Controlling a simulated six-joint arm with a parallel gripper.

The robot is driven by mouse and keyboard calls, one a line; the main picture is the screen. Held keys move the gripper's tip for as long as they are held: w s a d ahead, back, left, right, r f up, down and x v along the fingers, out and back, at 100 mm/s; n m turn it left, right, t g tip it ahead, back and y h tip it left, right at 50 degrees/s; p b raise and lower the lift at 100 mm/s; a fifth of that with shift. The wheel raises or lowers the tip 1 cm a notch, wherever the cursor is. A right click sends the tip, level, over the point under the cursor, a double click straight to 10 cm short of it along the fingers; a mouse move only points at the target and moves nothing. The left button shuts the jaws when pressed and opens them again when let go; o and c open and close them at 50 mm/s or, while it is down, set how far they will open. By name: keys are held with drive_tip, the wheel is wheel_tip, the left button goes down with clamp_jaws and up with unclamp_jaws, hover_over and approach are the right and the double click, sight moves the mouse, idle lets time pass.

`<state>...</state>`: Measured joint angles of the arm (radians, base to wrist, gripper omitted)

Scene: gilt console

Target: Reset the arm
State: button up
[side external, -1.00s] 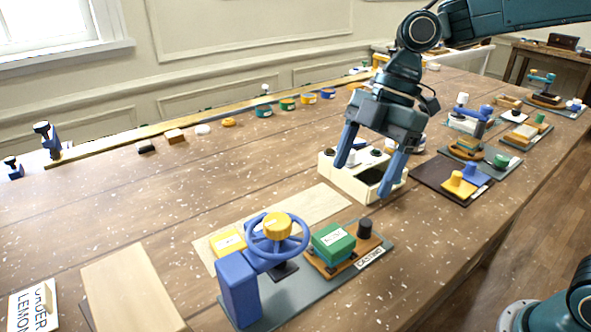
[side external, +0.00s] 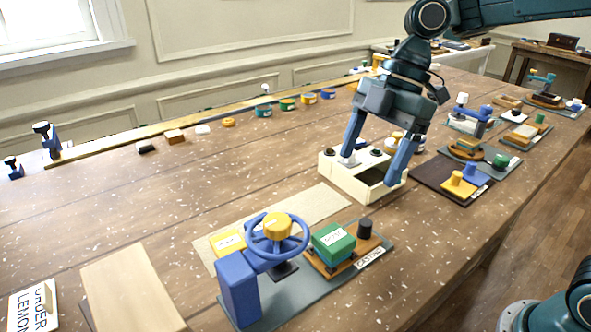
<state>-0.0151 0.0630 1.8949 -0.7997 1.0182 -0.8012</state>
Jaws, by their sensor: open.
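My gripper (side external: 368,171) points down over the white box (side external: 345,183) near the middle of the wooden table. Its two blue fingers are spread wide apart, with nothing between them that I can make out. The left fingertip is beside a small white piece on top of the box. The right fingertip is by the box's right end, in front of its dark opening. Whether the fingers touch the box I cannot tell. The fingers hide part of the box and some small items behind it.
In front stands a blue press with a wheel (side external: 276,240) beside a green block (side external: 333,243) on a grey base. A dark board (side external: 440,178) with yellow and blue pieces lies right of the box. Several coloured tins line the back. The table's left middle is clear.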

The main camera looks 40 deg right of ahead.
drive_tip(key=s+d+f+m+t+h, duration=0.1)
drive_tip(key=s+d+m+t+h, duration=0.3)
drive_tip(key=s+d+m, duration=0.8)
drive_tip(key=s+m+t, duration=0.1)
drive_tip(key=s+m, duration=0.3)
drive_tip(key=m, duration=0.1)
drive_tip(key=shift+d+m, duration=0.2)
drive_tip(key=shift+m, duration=0.1)
drive_tip(key=shift+o, duration=0.2)
idle(0.8)
drive_tip(key=o, duration=0.5)
drive_tip(key=shift+w, duration=0.1)
drive_tip(key=w+n+y, duration=0.2)
drive_tip(key=n, duration=0.2)
drive_tip(key=w+a+r+n+y, duration=0.1)
drive_tip(key=w+n+y, duration=0.1)
drive_tip(key=n+y, duration=0.1)
drive_tip(key=w+a+n+y, duration=0.1)
drive_tip(key=w+n+y, duration=0.1)
drive_tip(key=n, duration=0.3)
drive_tip(key=shift+w+a+r+g+y, duration=0.2)
drive_tip(key=shift+w+r+g+y, duration=0.05)
drive_tip(key=shift+r+g+y, duration=0.1)
